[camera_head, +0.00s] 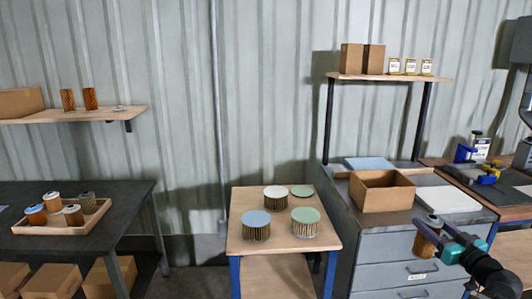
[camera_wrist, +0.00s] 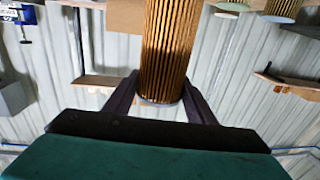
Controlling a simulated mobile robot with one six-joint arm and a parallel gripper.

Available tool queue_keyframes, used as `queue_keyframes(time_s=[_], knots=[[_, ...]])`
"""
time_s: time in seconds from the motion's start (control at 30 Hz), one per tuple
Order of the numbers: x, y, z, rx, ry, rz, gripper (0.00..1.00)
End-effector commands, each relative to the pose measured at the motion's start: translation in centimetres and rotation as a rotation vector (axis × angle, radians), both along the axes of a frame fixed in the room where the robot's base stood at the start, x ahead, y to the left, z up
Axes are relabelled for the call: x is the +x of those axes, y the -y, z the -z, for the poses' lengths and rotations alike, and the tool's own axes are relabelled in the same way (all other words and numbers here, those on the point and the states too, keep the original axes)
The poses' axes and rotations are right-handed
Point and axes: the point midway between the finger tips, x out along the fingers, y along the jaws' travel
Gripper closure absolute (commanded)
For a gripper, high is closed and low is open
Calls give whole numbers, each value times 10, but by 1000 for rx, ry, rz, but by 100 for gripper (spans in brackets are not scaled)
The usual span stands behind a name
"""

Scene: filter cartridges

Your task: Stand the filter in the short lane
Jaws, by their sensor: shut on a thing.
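A brown pleated filter (camera_head: 427,240) with a light grey end cap is held in front of the grey drawer cabinet, slightly tilted. My gripper (camera_head: 438,232) comes from the right and is shut on it. In the wrist view the filter (camera_wrist: 170,45) stands between the two dark fingers (camera_wrist: 162,95), with its pale end near the palm. No marked lane is clear in either view, so I cannot tell which place is the short lane.
A low wooden table (camera_head: 270,215) holds several short filters with white, blue and green tops. A wooden tray (camera_head: 60,229) with several filters sits on the dark left bench.

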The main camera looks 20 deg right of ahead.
Motion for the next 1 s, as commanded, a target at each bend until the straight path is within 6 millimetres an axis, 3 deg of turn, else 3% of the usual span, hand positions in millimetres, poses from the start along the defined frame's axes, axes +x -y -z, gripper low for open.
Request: queue_keyframes(time_s=[0.47,1.0], knots=[[97,-79,29,1,0,-184,78],[187,-195,65,2,0,-415,78]])
